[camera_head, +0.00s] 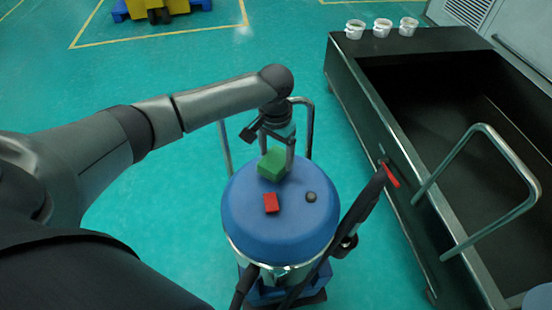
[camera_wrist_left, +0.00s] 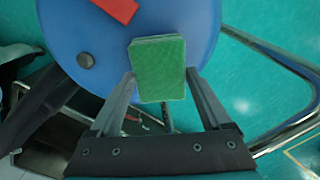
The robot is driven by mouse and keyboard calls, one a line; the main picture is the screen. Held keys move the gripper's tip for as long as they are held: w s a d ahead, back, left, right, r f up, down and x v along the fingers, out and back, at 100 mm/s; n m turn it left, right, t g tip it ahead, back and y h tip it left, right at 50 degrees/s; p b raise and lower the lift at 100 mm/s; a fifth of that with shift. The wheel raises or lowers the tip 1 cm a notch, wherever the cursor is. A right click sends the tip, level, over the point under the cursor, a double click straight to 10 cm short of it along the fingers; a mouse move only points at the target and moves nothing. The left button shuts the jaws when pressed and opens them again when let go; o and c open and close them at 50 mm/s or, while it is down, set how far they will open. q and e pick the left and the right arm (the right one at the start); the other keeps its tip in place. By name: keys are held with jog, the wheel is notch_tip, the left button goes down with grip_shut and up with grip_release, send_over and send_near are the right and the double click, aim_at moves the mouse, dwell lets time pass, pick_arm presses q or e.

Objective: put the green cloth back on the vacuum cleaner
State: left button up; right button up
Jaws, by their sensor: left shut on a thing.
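The green cloth (camera_head: 271,163) is a small folded block at the back part of the vacuum cleaner's blue lid (camera_head: 250,215). My left gripper (camera_head: 277,157) reaches down over it from behind, shut on the cloth. In the left wrist view the cloth (camera_wrist_left: 158,68) sits between the two fingertips, in front of the blue lid (camera_wrist_left: 185,20). Whether the cloth touches the lid or is just above it, I cannot tell. My right gripper is not in view.
On the lid are a red block (camera_head: 271,203) and a dark knob (camera_head: 311,197). A metal handle (camera_head: 309,125) rises behind the vacuum. A black hose (camera_head: 362,205) runs along its right side.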

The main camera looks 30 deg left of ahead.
aim_at(276, 158)
pick_arm(q)
jog(key=shift+f, duration=0.9)
jog(key=o, duration=1.3)
jog(key=shift+c, duration=0.2)
notch_tip(276, 158, up, 12)
jog(key=p, duration=0.2)
jog(key=shift+p, duration=0.4)
jog(key=shift+r, duration=0.1)
